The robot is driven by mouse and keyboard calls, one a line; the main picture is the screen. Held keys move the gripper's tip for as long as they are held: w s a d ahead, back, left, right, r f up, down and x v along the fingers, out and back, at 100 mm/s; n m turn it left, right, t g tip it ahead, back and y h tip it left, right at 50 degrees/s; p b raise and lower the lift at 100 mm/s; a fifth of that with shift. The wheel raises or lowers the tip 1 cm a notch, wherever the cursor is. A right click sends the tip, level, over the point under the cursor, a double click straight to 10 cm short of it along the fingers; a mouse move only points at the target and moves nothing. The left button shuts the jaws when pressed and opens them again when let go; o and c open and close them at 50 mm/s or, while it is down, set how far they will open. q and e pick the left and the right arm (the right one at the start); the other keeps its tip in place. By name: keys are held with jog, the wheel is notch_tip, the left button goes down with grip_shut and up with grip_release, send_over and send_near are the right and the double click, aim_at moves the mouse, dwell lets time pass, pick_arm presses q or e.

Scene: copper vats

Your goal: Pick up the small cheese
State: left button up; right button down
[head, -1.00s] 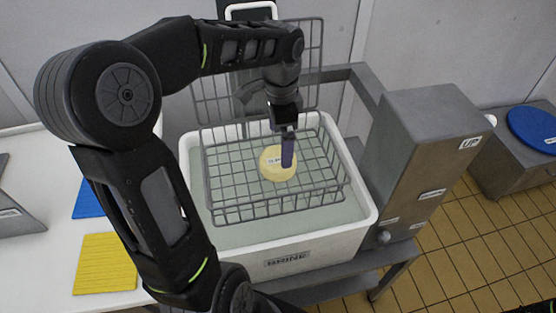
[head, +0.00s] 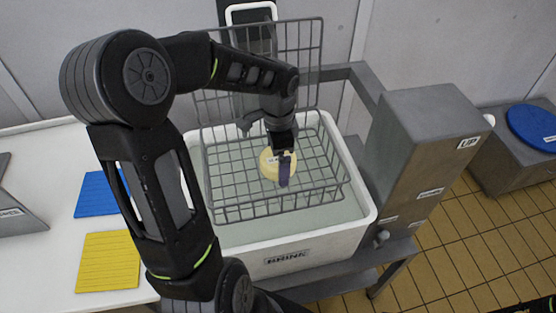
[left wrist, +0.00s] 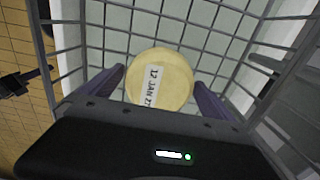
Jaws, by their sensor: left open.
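The small cheese (head: 270,163) is a round, pale yellow wheel in the wire basket (head: 224,215), which sits in the white brine tub (head: 345,232). In the left wrist view the cheese (left wrist: 168,75) shows a date label reading "12 JAN". My left gripper (head: 284,172) is over the basket at the cheese and partly hides it in the head view. In the left wrist view its two purple fingers (left wrist: 160,88) stand apart, one on each side of the cheese. Whether they touch it I cannot tell.
The basket's raised wire lid (head: 310,70) stands behind. A metal box marked "UP" (head: 425,150) is right of the tub. Yellow (head: 108,262) and blue (head: 98,195) mats lie on the white table at left. A blue round lid (head: 533,128) is far right.

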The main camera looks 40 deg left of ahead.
pick_arm(q)
jog(key=shift+f, duration=0.1)
jog(key=shift+c, duration=0.4)
jog(key=c, duration=1.7)
